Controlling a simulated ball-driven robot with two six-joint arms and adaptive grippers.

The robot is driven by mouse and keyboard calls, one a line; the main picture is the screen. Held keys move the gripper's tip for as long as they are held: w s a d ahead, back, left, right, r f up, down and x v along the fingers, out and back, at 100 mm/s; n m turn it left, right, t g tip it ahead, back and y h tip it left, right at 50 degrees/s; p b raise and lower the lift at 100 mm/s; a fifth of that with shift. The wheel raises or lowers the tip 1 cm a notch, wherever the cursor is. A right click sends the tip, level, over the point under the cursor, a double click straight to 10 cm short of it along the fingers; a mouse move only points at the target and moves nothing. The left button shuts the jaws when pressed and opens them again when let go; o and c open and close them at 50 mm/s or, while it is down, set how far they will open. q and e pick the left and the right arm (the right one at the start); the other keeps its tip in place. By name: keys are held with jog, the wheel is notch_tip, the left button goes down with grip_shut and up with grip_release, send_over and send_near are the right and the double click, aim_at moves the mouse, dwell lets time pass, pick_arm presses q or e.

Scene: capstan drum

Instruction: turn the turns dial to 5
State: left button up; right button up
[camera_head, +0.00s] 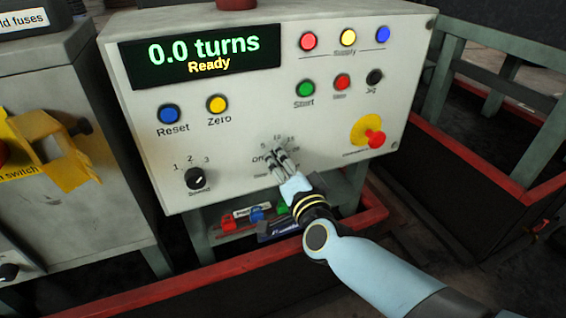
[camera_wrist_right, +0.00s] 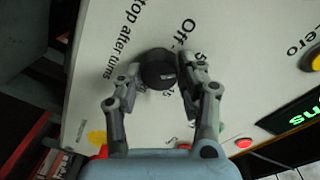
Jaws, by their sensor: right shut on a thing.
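The turns dial (camera_wrist_right: 157,66) is a round black knob on the pale panel, with a small light mark on its face. My right gripper (camera_head: 275,156) reaches up to it from below right in the head view and covers most of it. In the wrist view the two fingers (camera_wrist_right: 160,75) stand on either side of the knob, shut on it. "Off" and "stop after turns" are printed around it. In the head view 5, 10 and 15 show above the fingers. The number the dial points at cannot be read. The display (camera_head: 203,54) reads 0.0 turns, Ready. My left gripper is out of view.
On the panel (camera_head: 250,115) are a blue Reset button (camera_head: 169,114), a yellow Zero button (camera_head: 217,103), a green Start button (camera_head: 305,88) and a red emergency button (camera_head: 375,138). A smaller black knob (camera_head: 196,178) is at lower left. Padlocks (camera_head: 257,214) sit below the panel.

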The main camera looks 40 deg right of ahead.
jog(key=o, duration=1.1)
jog(key=shift+o, duration=0.2)
jog(key=shift+s, duration=0.1)
jog(key=v, duration=1.2)
jog(key=shift+r, duration=0.1)
